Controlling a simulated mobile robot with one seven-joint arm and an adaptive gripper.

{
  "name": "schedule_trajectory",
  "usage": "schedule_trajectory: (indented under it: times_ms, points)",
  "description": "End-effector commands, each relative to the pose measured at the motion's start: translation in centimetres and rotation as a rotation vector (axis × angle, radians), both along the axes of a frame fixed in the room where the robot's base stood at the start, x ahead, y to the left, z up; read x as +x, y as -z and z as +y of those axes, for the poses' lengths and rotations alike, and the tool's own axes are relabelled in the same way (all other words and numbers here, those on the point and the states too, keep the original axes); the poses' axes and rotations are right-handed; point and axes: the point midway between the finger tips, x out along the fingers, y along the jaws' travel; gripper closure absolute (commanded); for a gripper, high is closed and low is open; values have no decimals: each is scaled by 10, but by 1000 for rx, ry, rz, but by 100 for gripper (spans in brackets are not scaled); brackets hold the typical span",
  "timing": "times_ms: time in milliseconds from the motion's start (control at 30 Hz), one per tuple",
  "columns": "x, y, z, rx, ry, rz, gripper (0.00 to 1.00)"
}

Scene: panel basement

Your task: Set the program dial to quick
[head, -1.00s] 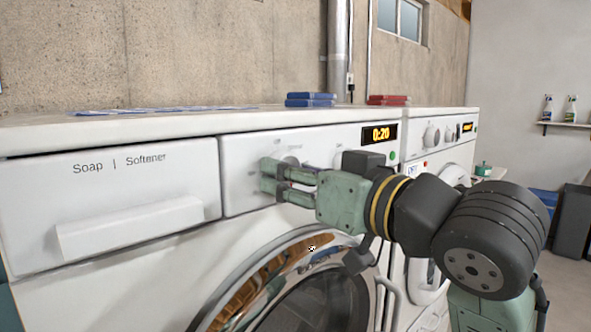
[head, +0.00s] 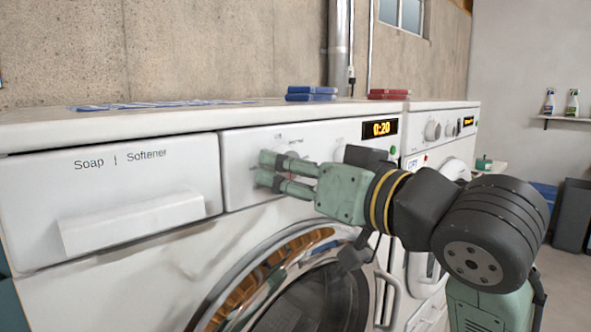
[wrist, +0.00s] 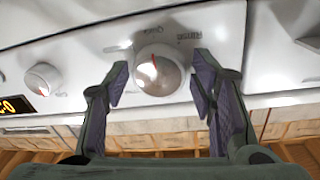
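The program dial (wrist: 158,75) is a round, pale, glossy knob on the washer's white front panel (head: 340,142). In the wrist view its red mark points toward the top of the picture, leaning slightly left. Small labels around it appear upside down there and are too blurred to read surely. My gripper (wrist: 160,84) is open, one finger on each side of the dial, with a visible gap on both sides. In the head view my gripper (head: 264,168) is in front of the panel and largely hides the dial. The display (head: 380,129) reads 0:20.
A second, smaller knob (wrist: 42,79) sits between dial and display in the wrist view. The soap drawer (head: 110,200) is shut, left of the panel. The round door (head: 320,300) is below.

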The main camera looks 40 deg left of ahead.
Motion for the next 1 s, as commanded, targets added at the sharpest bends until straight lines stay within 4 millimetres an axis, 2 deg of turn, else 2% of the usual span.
schedule_trajectory:
  times_ms: [133, 400, 533, 667, 1000]
  points:
    - [0, 0, 0, 1, 0, 0, 37]
    - [0, -1, 0, 1, 0, 0, 37]
    - [0, -1, -7, 3, 3, 0, 37]
    - [-3, -1, -27, 3, 4, -1, 37]
    - [-15, -1, -96, 2, 4, -1, 37]
